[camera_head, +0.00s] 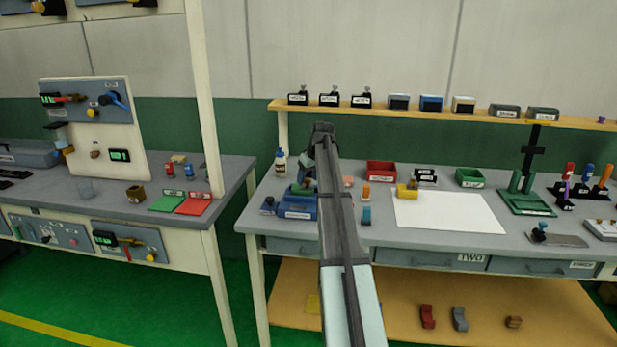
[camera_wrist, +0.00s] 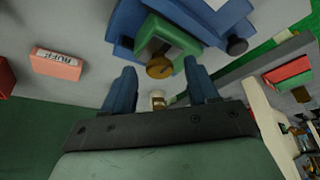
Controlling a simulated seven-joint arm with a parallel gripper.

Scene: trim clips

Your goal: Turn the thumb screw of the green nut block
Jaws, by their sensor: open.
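The green nut block (camera_wrist: 178,38) sits in a blue holder (camera_wrist: 128,22) in the wrist view. Its brass round thumb screw (camera_wrist: 160,67) faces my gripper. My gripper (camera_wrist: 159,75) is open, with its two blue fingers either side of the screw in the picture; I cannot tell whether they touch it. In the head view the blue holder (camera_head: 297,207) stands at the left of the right-hand bench, with the green block (camera_head: 301,189) small on it. My arm hides part of that area and the gripper's fingertips.
A pink labelled block (camera_wrist: 57,65) lies beside the holder. A dark knob (camera_wrist: 237,46) juts from the holder's other side. A white bottle (camera_head: 281,162) stands behind it. A red bin (camera_head: 381,171), a yellow block (camera_head: 407,190) and a white sheet (camera_head: 450,213) lie to the right.

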